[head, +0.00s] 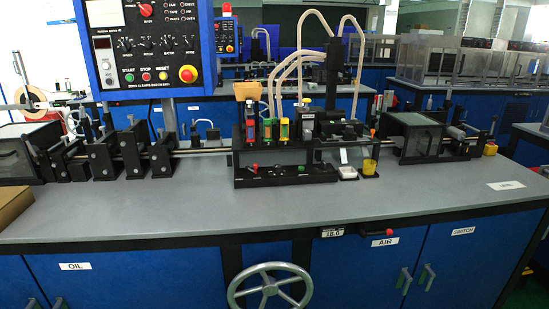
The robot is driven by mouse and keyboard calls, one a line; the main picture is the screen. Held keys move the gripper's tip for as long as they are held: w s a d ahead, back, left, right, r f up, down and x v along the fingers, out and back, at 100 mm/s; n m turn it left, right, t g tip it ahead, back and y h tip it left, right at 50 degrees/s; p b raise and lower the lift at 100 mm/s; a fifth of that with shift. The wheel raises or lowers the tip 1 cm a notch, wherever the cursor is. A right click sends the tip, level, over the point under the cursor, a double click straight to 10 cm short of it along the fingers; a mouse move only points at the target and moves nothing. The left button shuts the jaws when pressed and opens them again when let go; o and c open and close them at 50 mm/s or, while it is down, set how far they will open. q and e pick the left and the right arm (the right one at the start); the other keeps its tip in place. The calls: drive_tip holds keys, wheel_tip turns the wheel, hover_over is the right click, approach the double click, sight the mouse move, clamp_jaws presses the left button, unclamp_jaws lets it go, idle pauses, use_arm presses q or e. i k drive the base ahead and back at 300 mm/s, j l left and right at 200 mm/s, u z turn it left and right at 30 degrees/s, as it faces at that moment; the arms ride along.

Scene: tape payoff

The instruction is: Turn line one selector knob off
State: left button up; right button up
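A blue-framed control panel (153,60) stands at the upper left, cut by the top edge. A red selector knob (145,9) shows high on its black face, with small labels around it. A row of black knobs (142,45) runs below. I cannot read which knob is labelled line one, or any knob's exact setting. Neither of my grippers is in view.
A grey-topped workbench (300,212) carries a black tape machine (285,172) and a clear-covered box (418,137). The bench's front strip is mostly clear. A grey handwheel (270,287) stands out from the blue front, beside cabinet doors marked OIL, AIR and SWITCH.

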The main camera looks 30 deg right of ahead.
sight(277, 168)
drive_tip(key=i+l, duration=0.15)
drive_tip(key=l, duration=0.2)
drive_tip(key=i+l, duration=0.1)
drive_tip(key=l, duration=0.2)
drive_tip(key=i+l, duration=0.15)
drive_tip(key=l, duration=0.2)
drive_tip(key=i+l, duration=0.15)
drive_tip(key=l, duration=0.15)
drive_tip(key=i+l+u, duration=0.1)
drive_tip(key=l, duration=0.25)
